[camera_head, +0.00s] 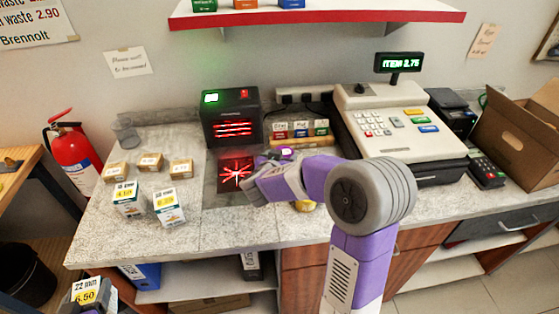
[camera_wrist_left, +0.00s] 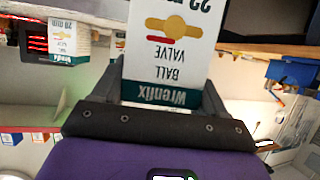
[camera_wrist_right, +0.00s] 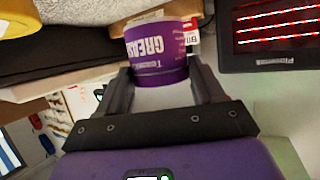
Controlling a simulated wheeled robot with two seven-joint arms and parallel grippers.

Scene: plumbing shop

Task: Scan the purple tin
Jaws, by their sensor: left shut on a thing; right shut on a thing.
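In the head view my right gripper (camera_head: 258,183) is at the right edge of the scanner's lit plate (camera_head: 228,186); the tin is mostly hidden there. The upright scanner (camera_head: 232,117) shows red lines, a green light and a red light. My left gripper (camera_wrist_left: 160,85) is shut on a white and green ball valve box (camera_wrist_left: 170,65), low at the left, beyond the counter's front edge; the box (camera_head: 86,292) shows a 6.50 tag.
Several small boxes (camera_head: 127,198) stand on the counter's left part. The cash register (camera_head: 395,120) stands right, its display (camera_head: 398,62) reading ITEM 2.75. A card terminal (camera_head: 486,170) and cardboard box (camera_head: 520,135) are further right. A fire extinguisher (camera_head: 72,155) stands left.

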